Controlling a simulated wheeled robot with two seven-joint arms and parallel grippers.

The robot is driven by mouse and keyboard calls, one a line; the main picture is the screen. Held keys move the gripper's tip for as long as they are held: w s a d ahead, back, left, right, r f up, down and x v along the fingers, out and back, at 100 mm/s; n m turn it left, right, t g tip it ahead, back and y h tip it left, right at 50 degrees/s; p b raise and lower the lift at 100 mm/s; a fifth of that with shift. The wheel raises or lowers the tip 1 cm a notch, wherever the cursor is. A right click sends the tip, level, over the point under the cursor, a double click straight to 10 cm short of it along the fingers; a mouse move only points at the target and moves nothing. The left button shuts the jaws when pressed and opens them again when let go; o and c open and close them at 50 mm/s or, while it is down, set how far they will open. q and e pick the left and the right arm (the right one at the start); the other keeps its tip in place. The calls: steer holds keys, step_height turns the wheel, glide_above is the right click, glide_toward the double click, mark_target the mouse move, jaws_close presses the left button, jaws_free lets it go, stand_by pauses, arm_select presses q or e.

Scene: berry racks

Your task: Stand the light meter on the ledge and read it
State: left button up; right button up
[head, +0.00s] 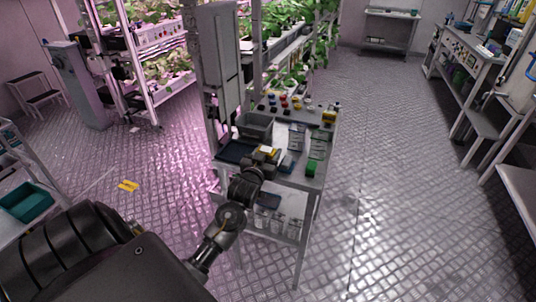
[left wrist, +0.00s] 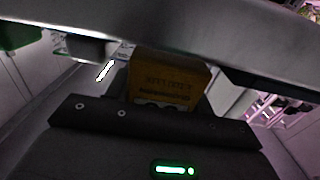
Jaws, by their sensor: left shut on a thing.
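My left gripper (head: 262,158) reaches over the near left part of a small grey cart. It is shut on the yellow light meter (head: 268,150), of which only a small part shows in the head view. In the left wrist view the meter (left wrist: 168,82) is a yellow-orange box with dark upside-down print, just beyond the dark gripper body (left wrist: 155,125). Its reading face cannot be made out. A grey metal band crosses the top of that view; I cannot tell if it is the ledge. My right gripper is not in view.
The cart's top holds a grey bin (head: 255,125), a dark tray (head: 236,152), a green block (head: 311,168) and several small coloured items. A grey upright cabinet (head: 217,60) and plant racks stand behind. The floor to the right is clear.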

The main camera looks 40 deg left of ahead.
arm_select(q)
steer(key=shift+f, duration=0.45)
steer(key=shift+f, duration=0.1)
steer(key=o, duration=0.8)
steer(key=shift+s, duration=0.15)
steer(key=b+v, duration=0.1)
steer(key=v, duration=1)
steer(key=shift+s+d+b, duration=0.2)
steer(key=shift+s+b, duration=0.1)
steer(key=shift+s, duration=0.05)
